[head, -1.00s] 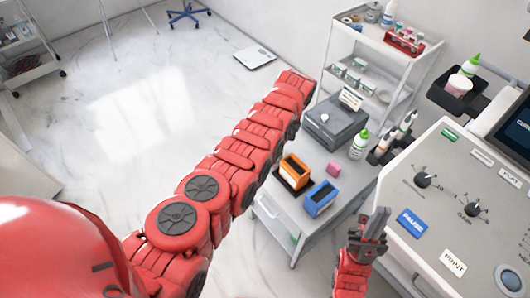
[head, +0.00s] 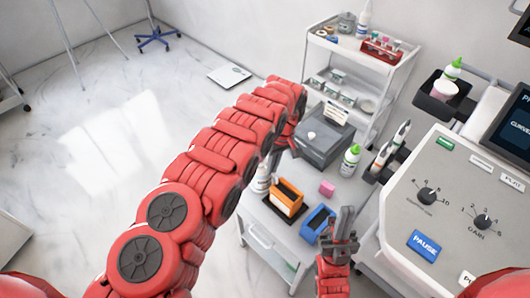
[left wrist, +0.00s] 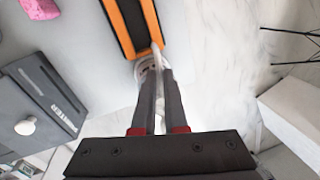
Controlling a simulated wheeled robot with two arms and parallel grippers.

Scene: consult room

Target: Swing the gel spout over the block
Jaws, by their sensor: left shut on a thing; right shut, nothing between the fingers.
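The gel bottle (head: 261,181) is white and stands beside the orange open-topped holder, partly behind my left arm. In the left wrist view its narrow white spout (left wrist: 158,62) runs between my left fingers toward the end of the orange holder. The small pink block (head: 327,188) lies on the cart top, right of the orange holder and apart from the spout. It also shows at the top left of the left wrist view (left wrist: 40,8). My right gripper (head: 341,226) is shut and empty.
The orange holder (head: 297,210) and a blue holder (head: 308,234) stand near the block. A grey printer (head: 318,147) and a green-capped bottle (head: 350,160) are behind. A control console (head: 450,190) bounds the right side.

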